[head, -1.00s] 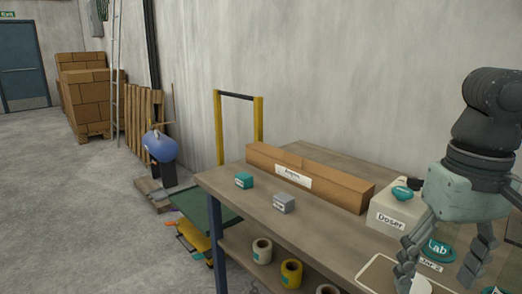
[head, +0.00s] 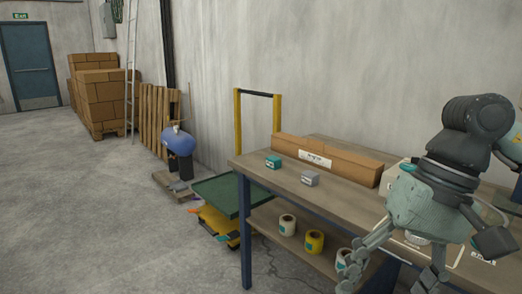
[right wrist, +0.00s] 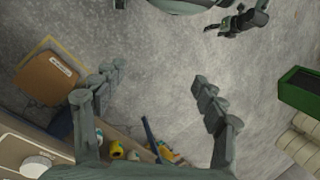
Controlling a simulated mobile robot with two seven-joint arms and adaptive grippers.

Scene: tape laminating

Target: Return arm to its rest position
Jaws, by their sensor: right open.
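My right gripper (head: 390,278) hangs fingers-down at the right of the head view, in front of the workbench (head: 338,187). In the right wrist view my right gripper (right wrist: 156,92) has its fingers spread wide with nothing between them, over grey concrete floor. My right arm hides part of the bench's right side. My left gripper does not show in the head view. A dark jointed part at the top of the right wrist view (right wrist: 238,20) looks like my left gripper, too small to read its jaws.
On the bench lie a long cardboard box (head: 345,165), a teal box (head: 273,162) and a grey box (head: 309,178). Tape rolls (head: 314,241) stand on the shelf below. A green-topped cart (head: 222,194) stands left of the bench.

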